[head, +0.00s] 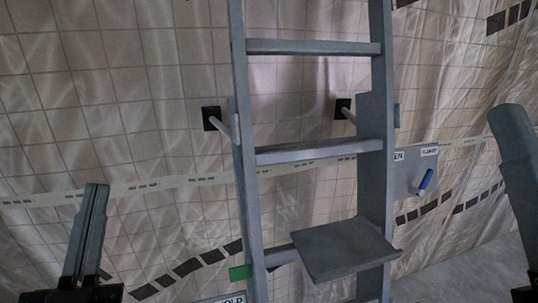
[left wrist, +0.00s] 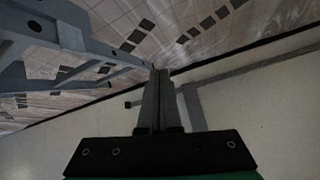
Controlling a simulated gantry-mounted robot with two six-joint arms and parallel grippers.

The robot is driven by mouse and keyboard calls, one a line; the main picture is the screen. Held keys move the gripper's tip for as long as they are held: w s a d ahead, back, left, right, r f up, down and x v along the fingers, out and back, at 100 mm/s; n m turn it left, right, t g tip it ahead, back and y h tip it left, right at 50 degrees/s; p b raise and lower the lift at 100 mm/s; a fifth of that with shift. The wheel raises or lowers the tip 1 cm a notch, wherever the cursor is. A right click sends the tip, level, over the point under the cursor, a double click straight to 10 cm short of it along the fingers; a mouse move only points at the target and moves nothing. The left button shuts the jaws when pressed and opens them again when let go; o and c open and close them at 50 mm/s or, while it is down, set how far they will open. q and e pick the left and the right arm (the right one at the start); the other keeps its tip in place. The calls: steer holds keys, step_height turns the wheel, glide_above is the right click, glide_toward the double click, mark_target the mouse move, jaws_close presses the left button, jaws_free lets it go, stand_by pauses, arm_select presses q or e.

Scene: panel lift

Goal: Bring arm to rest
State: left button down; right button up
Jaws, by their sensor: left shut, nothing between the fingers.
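My left gripper (head: 96,187) stands at the lower left of the head view, fingers pointing up and pressed together, with nothing between them. It is apart from the ladder-like grey frame, to its left. In the left wrist view the same gripper (left wrist: 160,72) shows its two fingers side by side and closed, beyond a black mount. At the right edge of the head view, a grey finger-like part (head: 515,160) of my right arm rises, cut off by the picture edge; its jaw state cannot be made out.
A grey ladder-like frame (head: 315,151) stands in the middle, with a tilted grey plate (head: 345,249) low on it. A panel with a blue-gripped handle (head: 425,181) is to its right. A tiled, sheeted wall (head: 100,110) is behind. Free room lies between left gripper and frame.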

arm_select(q)
steer(key=s+d+r+n+t+h, duration=0.2)
steer(key=s+r+h, duration=0.5)
steer(key=r, duration=0.5)
step_height(320, 180, up, 24)
steer(key=y+p, duration=0.1)
steer(key=p, duration=2.3)
steer(key=shift+d+f+p, duration=0.15)
steer(key=shift+f+p, duration=0.05)
steer(key=shift+p, duration=0.2)
steer(key=shift+s, duration=0.1)
